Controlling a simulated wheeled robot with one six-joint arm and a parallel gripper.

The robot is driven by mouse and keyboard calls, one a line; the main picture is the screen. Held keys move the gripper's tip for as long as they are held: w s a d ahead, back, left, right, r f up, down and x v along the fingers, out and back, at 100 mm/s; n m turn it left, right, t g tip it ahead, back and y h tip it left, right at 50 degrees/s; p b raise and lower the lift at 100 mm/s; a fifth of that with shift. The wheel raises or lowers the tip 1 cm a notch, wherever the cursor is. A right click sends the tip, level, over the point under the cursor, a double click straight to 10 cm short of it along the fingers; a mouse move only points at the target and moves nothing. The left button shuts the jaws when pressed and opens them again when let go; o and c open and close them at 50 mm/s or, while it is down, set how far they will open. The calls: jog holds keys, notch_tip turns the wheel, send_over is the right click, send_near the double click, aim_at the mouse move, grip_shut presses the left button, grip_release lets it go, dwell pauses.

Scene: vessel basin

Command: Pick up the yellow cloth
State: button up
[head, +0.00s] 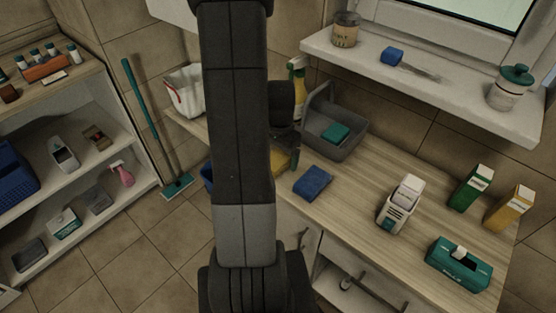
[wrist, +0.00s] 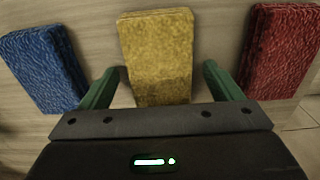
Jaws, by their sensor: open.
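The yellow cloth (wrist: 157,50) is a folded, textured block lying on the wooden counter in the middle of the wrist view. My gripper (wrist: 163,82) is open, with one green finger to the left of the yellow cloth and one to the right. No contact shows, and I cannot tell its exact height over the cloth. In the head view a part of the yellow cloth (head: 279,160) shows beside my arm, which hides the rest. There my gripper (head: 294,158) is mostly hidden too.
A blue cloth (wrist: 45,65) lies to the left and a red cloth (wrist: 278,52) to the right in the wrist view. A grey caddy (head: 345,143) with a teal item stands behind the blue cloth (head: 313,182). A spray bottle (head: 297,75) stands near my gripper.

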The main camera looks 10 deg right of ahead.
aim_at(280, 155)
jog(key=c, duration=1.1)
jog(key=shift+o, duration=0.2)
notch_tip(280, 155, up, 10)
